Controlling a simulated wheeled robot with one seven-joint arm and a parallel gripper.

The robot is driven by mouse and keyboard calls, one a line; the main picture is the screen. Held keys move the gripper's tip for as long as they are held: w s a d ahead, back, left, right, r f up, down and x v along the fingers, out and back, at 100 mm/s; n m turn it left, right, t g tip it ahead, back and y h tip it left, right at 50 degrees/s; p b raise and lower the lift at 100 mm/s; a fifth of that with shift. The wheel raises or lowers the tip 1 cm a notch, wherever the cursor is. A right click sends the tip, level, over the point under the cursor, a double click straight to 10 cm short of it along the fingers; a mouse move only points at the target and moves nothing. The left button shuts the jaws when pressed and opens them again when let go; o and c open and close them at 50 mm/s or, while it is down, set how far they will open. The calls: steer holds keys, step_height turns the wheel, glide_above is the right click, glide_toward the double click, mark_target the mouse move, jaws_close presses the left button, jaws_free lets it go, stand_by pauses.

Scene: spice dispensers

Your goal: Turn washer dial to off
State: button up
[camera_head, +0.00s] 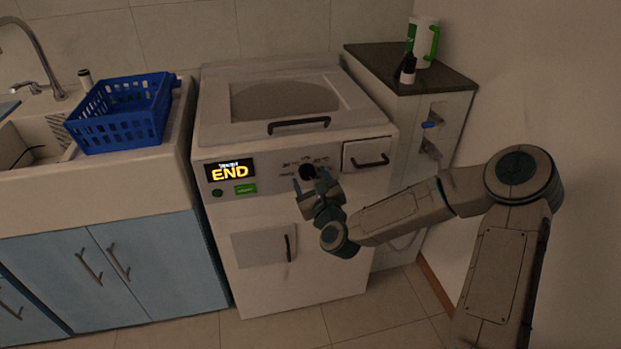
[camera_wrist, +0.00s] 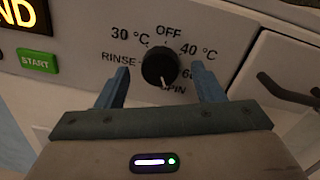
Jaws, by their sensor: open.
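The washer (camera_head: 260,260) is a white top-loading machine in the middle of the head view. Its black dial (camera_head: 307,172) is on the front panel, and it also shows in the wrist view (camera_wrist: 160,66). The dial's white pointer line points down, close to SPIN. OFF (camera_wrist: 169,31) is printed above the dial, with 30 °C and RINSE on the left and 40 °C on the right. My gripper (camera_head: 313,184) is in front of the dial. In the wrist view its two blue fingers (camera_wrist: 160,78) are open, one on each side of the dial and apart from it.
A display (camera_head: 230,171) reads END, with a green START button (camera_head: 245,188) below. A small drawer with a handle (camera_head: 370,160) is right of the dial. A blue basket (camera_head: 118,112) stands by the sink. A side counter (camera_head: 452,82) holds a bottle and a green-and-white container.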

steer(key=shift+w+a, duration=0.2)
steer(key=shift+w, duration=0.45)
steer(key=c, duration=1)
